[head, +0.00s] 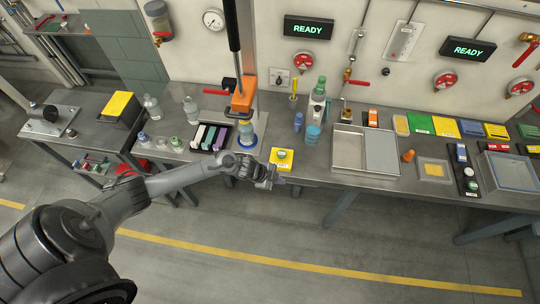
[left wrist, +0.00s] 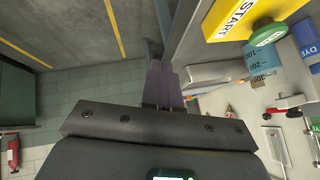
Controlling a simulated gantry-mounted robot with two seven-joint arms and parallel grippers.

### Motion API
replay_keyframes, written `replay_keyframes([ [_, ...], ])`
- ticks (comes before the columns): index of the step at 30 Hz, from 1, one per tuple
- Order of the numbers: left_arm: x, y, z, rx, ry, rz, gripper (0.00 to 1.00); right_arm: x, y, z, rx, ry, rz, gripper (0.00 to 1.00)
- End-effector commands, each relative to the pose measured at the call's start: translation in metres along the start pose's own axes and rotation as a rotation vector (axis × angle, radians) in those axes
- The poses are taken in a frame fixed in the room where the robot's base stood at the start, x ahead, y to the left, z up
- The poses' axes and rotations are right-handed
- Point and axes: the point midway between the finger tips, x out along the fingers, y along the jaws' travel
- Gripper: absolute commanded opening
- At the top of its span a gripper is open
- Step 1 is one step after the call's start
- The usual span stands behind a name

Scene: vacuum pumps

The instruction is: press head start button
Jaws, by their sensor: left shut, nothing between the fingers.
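The yellow start box (head: 276,165) sits at the front edge of the bench, with a green button (head: 282,155) on its top. My left gripper (head: 277,180) is shut and empty, just in front of the box near the bench's front edge. Its closed fingertips also show in the left wrist view (left wrist: 157,78), apart from the button. My right gripper is in neither view.
A blue graduated container (head: 313,134) stands behind and right of the box. An orange-handled column device (head: 244,98) rises to the left. A metal tray (head: 348,148) lies to the right. The floor in front of the bench (head: 330,235) is clear.

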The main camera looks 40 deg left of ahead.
Motion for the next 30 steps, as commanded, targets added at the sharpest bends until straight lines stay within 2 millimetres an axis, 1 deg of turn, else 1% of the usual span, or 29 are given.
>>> replay_keyframes([
  [1, -0.004, -0.026, 0.006, 0.018, -0.019, -0.025, 0.0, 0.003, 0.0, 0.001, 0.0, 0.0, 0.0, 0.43],
  [3, -0.011, -0.055, 0.011, 0.036, -0.039, -0.057, 0.0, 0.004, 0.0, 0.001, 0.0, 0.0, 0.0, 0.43],
  [6, -0.022, -0.091, 0.008, 0.06, -0.05, -0.101, 0.0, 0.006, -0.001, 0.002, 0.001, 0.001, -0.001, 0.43],
  [9, -0.033, -0.119, -0.001, 0.083, -0.048, -0.138, 0.0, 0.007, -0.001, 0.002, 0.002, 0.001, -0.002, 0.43],
  [12, -0.041, -0.139, -0.009, 0.096, -0.042, -0.167, 0.0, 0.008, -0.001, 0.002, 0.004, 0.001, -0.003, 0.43],
  [15, -0.046, -0.152, -0.016, 0.104, -0.037, -0.186, 0.0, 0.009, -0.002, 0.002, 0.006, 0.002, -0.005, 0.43],
  [18, -0.049, -0.159, -0.021, 0.108, -0.03, -0.197, 0.0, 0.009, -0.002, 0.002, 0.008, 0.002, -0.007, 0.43],
  [30, -0.049, -0.162, -0.025, 0.109, -0.026, -0.201, 0.0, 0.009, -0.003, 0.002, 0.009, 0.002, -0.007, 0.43],
])
